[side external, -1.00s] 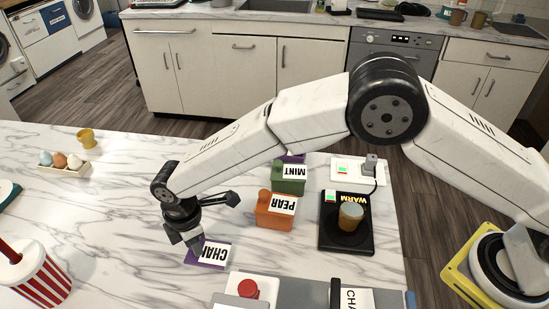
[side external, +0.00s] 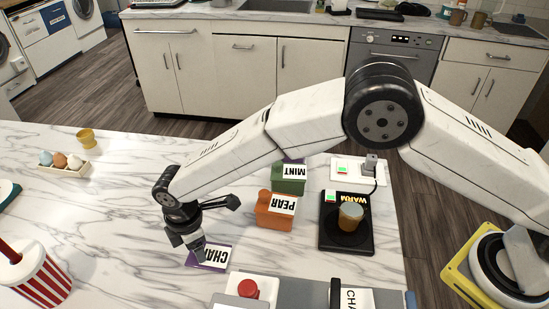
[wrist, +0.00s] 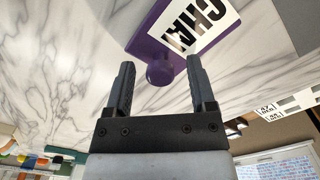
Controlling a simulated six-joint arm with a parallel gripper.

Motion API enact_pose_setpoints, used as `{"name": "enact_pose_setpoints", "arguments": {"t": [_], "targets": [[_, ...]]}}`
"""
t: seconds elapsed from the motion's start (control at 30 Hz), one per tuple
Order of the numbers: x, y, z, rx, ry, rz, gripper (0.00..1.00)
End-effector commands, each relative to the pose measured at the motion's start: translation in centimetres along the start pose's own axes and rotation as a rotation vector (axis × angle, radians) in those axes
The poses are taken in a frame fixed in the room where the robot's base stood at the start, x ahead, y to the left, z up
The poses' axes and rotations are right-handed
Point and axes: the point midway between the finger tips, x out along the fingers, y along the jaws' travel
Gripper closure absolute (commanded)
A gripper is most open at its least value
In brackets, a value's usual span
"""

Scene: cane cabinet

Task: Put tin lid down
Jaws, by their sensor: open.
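The purple tin lid (side external: 222,267) with a white CHAI label lies on the marble counter in the side view. In the wrist view the lid (wrist: 149,42) shows with its round purple knob toward my gripper. My gripper (wrist: 160,63) is open, with one finger on each side of the knob and a visible gap to each. In the side view my gripper (side external: 196,249) is low over the lid's left end and hides part of it.
A black warmer (side external: 338,245) with a cup (side external: 350,215), a red button (side external: 248,288) and a striped cup (side external: 40,278) are around.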

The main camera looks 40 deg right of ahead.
Motion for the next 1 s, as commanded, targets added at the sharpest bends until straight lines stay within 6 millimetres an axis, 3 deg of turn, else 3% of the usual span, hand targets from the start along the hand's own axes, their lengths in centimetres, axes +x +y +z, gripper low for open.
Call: {"name": "enact_pose_setpoints", "arguments": {"t": [0.27, 0.8, 1.0], "targets": [[-1.4, 0.0, 0.0, 0.0, 0.001, 0.001, 0.29], [-9.6, 0.0, 0.0, 0.0, 0.002, 0.002, 0.29], [-11.6, 0.0, 0.0, 0.0, 0.001, 0.001, 0.29]]}}
